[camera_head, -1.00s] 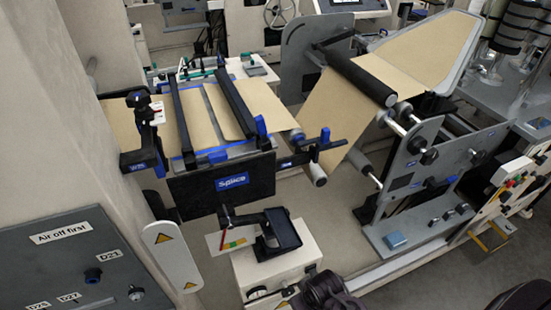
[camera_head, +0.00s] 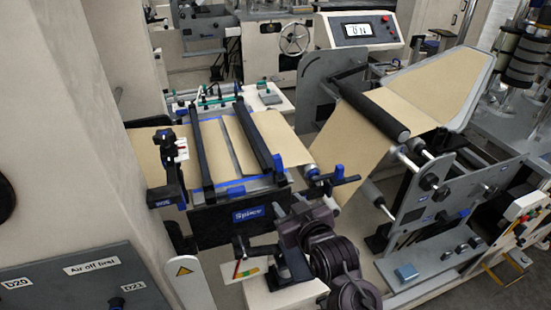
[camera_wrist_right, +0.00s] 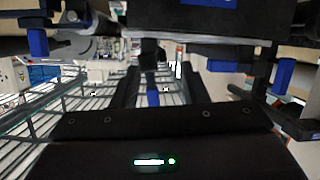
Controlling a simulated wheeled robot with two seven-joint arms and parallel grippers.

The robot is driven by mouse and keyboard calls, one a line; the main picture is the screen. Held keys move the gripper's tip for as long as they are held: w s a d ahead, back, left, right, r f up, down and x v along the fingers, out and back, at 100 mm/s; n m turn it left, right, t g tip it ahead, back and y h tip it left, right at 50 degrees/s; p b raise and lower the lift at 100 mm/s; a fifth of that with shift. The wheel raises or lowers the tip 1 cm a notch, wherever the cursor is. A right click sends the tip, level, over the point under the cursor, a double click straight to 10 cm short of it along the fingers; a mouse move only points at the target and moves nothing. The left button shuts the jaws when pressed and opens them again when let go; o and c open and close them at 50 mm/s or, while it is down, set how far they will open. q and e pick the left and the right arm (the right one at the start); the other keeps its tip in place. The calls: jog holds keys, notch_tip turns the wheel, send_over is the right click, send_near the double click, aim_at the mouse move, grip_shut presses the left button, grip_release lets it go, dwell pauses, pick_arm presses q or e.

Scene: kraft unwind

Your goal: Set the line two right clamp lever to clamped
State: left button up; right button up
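The splice table (camera_head: 228,236) carries a blue "Splice" label and has two black clamp bars across the kraft web. A blue lever (camera_head: 277,163) stands at the right bar's near end. A black bracket with a blue handle (camera_head: 338,172) projects at the table's right. I cannot tell which one is the line two right clamp lever. My right gripper (camera_head: 303,212) is at the table's front right corner, below these parts. In the right wrist view its two dark fingers (camera_wrist_right: 155,88) are apart, with a small blue-tipped part showing between them. Contact cannot be seen. My left gripper is out of view.
A small stand with a black device (camera_head: 290,265) and a coloured scale is close beside my right arm. The roller frame (camera_head: 430,190) with the kraft web is to the right. A grey panel labelled "Air off first" (camera_head: 92,264) is at lower left.

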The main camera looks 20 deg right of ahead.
aim_at(280, 165)
jog(key=w+r+t, duration=0.2)
jog(key=r, duration=0.1)
jog(key=w+r+t, duration=0.1)
jog(key=r, duration=0.1)
jog(key=shift+w, duration=0.1)
jog(key=shift+w+r, duration=0.3)
jog(key=w+p, duration=0.3)
jog(key=w, duration=0.3)
jog(key=shift+w+f, duration=0.1)
jog(key=shift+w, duration=0.45)
grip_shut()
